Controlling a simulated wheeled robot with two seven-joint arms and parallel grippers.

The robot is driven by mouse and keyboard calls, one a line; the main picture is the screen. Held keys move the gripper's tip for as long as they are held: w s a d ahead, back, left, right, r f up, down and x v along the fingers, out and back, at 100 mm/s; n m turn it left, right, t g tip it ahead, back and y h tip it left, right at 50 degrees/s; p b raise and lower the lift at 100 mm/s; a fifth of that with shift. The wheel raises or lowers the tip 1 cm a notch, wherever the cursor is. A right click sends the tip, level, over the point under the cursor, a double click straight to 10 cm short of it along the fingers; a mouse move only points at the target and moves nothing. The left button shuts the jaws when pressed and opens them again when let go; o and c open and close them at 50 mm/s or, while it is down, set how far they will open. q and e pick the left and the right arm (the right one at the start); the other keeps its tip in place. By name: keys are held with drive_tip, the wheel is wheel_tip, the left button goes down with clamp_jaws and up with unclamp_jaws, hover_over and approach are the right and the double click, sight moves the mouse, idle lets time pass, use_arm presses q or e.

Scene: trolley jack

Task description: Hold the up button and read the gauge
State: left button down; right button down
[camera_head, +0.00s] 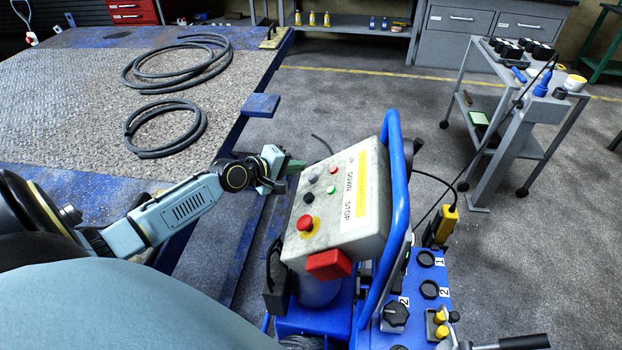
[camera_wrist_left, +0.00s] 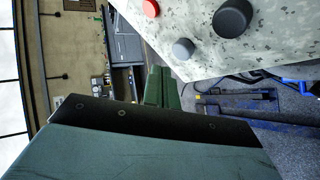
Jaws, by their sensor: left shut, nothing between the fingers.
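A grey control box (camera_head: 345,205) on a blue stand faces me, tilted, with "DOWN" and "STOP" lettering. It carries a red mushroom button (camera_head: 306,224) on yellow, a black button (camera_head: 308,197), a green button (camera_head: 331,190), a grey button (camera_head: 312,178) and a small red button (camera_head: 333,170). No "UP" label is readable. My left gripper (camera_head: 293,166) is shut and empty beside the box's far left edge. In the left wrist view its green fingers (camera_wrist_left: 160,88) are just off the face, near the grey button (camera_wrist_left: 183,48), with no contact visible. I cannot make out a gauge.
A blue tube frame (camera_head: 398,190) rises at the box's right. Below it is a blue panel (camera_head: 425,290) with numbered round parts and knobs. A blue platform (camera_head: 75,85) with coiled hoses (camera_head: 180,62) lies left.

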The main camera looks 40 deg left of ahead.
use_arm(q)
drive_tip(key=shift+w+d+f, duration=0.2)
drive_tip(key=shift+d+f, duration=0.15)
drive_tip(key=shift+f, duration=0.05)
idle(1.7)
drive_tip(key=shift+w+d+f, duration=0.15)
drive_tip(key=shift+d+f, duration=0.1)
drive_tip(key=shift+f, duration=0.1)
drive_tip(key=shift+w+d+f, duration=0.1)
drive_tip(key=shift+d+f, duration=0.2)
drive_tip(key=shift+f, duration=0.15)
idle(2.3)
drive_tip(key=shift+r, duration=0.1)
idle(0.5)
drive_tip(key=shift+s+a+r, duration=0.25)
drive_tip(key=shift+a+r, duration=0.3)
drive_tip(key=shift+r, duration=0.15)
